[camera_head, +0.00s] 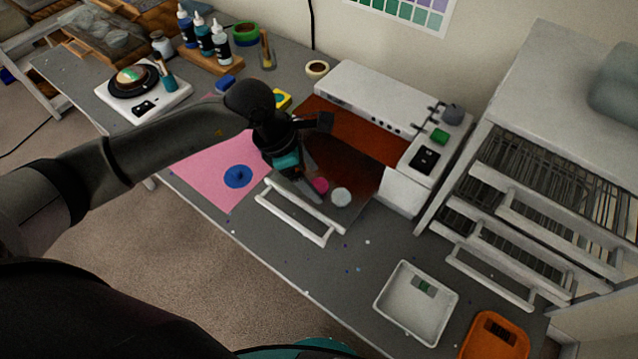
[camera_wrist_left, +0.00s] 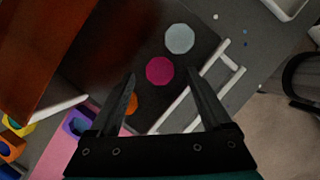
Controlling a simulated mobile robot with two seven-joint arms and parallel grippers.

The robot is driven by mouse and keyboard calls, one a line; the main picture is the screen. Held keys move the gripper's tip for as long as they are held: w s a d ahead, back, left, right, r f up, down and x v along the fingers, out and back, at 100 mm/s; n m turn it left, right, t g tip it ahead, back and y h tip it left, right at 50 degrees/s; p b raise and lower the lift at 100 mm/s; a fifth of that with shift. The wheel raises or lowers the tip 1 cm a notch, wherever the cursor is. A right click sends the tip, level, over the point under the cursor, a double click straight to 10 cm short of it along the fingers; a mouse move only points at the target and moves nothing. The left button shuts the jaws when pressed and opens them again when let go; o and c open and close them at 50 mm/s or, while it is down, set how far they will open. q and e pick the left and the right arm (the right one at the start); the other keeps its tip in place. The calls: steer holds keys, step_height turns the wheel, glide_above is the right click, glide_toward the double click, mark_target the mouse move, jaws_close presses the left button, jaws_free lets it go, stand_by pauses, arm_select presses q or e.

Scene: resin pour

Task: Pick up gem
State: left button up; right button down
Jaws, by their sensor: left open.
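Round gem-like pieces lie on a dark pulled-out tray (camera_head: 355,175) of the white box-shaped unit. One is pink (camera_head: 320,185) and one is pale (camera_head: 341,196); the wrist view shows the pink piece (camera_wrist_left: 160,71), the pale piece (camera_wrist_left: 180,38) and an orange piece (camera_wrist_left: 131,104). My left gripper (camera_head: 318,156) is over this tray, pointing down. In the left wrist view its open fingers (camera_wrist_left: 162,75) frame the pink piece, with nothing held. The orange piece is partly behind one finger. Which piece is the gem is not clear. My right gripper is not in view.
The white unit (camera_head: 372,97) stands behind the tray, and a white handle (camera_head: 298,213) runs along its front. A pink mat (camera_head: 215,185) with a blue piece (camera_head: 238,177) lies left. A white tray (camera_head: 395,310) and an orange tray (camera_head: 480,350) sit at front right. A rack (camera_head: 540,200) stands right.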

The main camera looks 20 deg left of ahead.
arm_select(q)
steer(key=shift+x, duration=1.05)
jaws_close()
